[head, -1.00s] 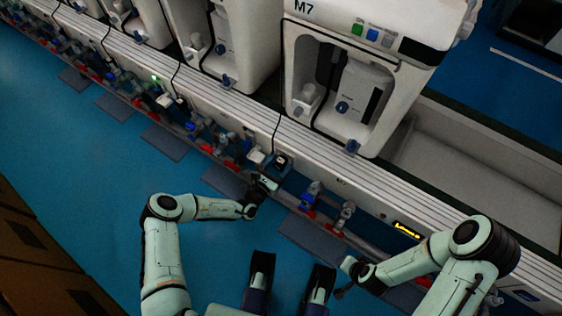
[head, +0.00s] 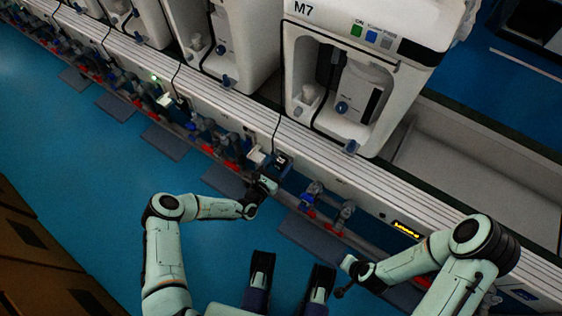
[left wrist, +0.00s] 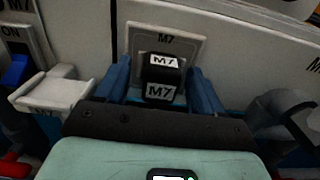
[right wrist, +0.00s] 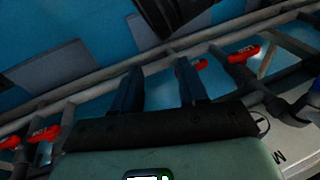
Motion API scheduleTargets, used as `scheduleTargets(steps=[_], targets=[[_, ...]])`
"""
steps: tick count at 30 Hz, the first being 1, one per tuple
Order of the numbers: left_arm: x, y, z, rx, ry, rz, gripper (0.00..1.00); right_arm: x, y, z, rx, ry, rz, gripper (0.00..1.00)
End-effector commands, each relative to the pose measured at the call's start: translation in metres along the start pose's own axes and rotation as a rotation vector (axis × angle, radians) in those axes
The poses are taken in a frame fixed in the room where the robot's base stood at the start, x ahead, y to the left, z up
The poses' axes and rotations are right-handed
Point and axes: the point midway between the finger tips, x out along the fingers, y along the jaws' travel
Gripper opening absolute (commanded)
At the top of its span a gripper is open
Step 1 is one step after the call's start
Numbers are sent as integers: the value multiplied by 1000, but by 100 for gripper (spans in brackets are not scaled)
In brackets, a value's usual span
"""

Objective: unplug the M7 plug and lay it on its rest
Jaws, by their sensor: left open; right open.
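The black M7 plug (left wrist: 162,80), with white M7 labels, sits in its M7 socket plate (left wrist: 195,45) on the line's side panel; it also shows in the head view (head: 283,160). My left gripper (left wrist: 163,88) is open, with one blue finger on each side of the plug; I cannot tell whether they touch it. A white bracket marked M7 (left wrist: 52,92), apparently the rest, stands empty just left of the plug; it shows in the head view too (head: 256,155). My right gripper (right wrist: 158,85) is open and empty, low by the rail, away from the plug.
A blue ON switch (left wrist: 16,70) is left of the bracket. The white M7 machine (head: 350,80) stands above the panel, with a black cable (head: 277,130) running down. Valves with red tags (right wrist: 243,53) line the rail.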

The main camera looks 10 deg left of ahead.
Motion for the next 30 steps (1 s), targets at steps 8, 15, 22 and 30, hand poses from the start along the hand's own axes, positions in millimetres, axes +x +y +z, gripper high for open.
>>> scheduleTargets(steps=[8,15,22,30], targets=[[0,0,0,-1,0,0,67,0,0,0,0,0,0,43],[0,0,0,-1,0,0,85,0,0,0,0,0,0,43],[0,0,0,-1,0,0,85,0,0,6,-1,-18,-1,43],[-46,0,2,-2,3,0,85,-22,-8,36,-8,-111,-6,43]])
